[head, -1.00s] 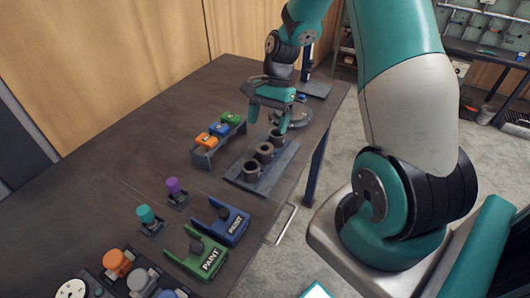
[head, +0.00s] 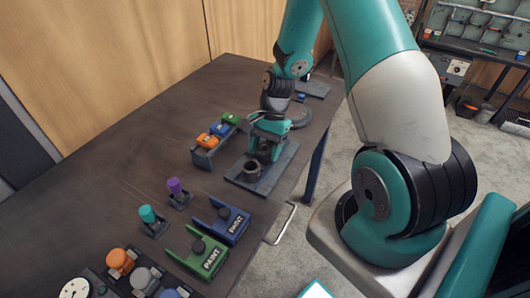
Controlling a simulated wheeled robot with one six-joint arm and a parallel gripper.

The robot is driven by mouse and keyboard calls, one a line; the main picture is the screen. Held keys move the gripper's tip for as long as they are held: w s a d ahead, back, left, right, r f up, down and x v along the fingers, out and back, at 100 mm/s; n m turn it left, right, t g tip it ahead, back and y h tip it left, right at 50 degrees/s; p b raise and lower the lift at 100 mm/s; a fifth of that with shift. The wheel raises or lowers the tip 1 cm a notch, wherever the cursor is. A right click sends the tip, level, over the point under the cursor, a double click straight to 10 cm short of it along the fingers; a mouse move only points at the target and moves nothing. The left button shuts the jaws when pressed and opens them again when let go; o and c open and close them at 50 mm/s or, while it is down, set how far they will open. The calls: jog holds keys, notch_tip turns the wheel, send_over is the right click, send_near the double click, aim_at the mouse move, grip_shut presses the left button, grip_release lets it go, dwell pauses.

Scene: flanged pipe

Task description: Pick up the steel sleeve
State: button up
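A dark flat holder plate (head: 235,177) on the bench carries short dark grey-brown sleeves. The nearest sleeve (head: 251,172) stands upright and uncovered at the near end. The middle sleeve (head: 264,156) shows only partly, below and between my fingers. The far sleeve is hidden behind my gripper. I cannot tell by colour which sleeve is the steel one. My gripper (head: 265,152) points down over the plate, with its teal fingers at either side of the middle sleeve. Whether the fingers touch or grip it is too small to tell.
A rack (head: 204,157) with orange, blue and green blocks stands left of the plate. The bench's left part is clear.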

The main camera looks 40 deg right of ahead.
jog(key=c, duration=0.8)
jog(key=shift+r, duration=0.15)
notch_tip(320, 180, up, 25)
jog(key=p, duration=0.6)
jog(key=shift+r+p, duration=0.15)
jog(key=shift+p, duration=0.15)
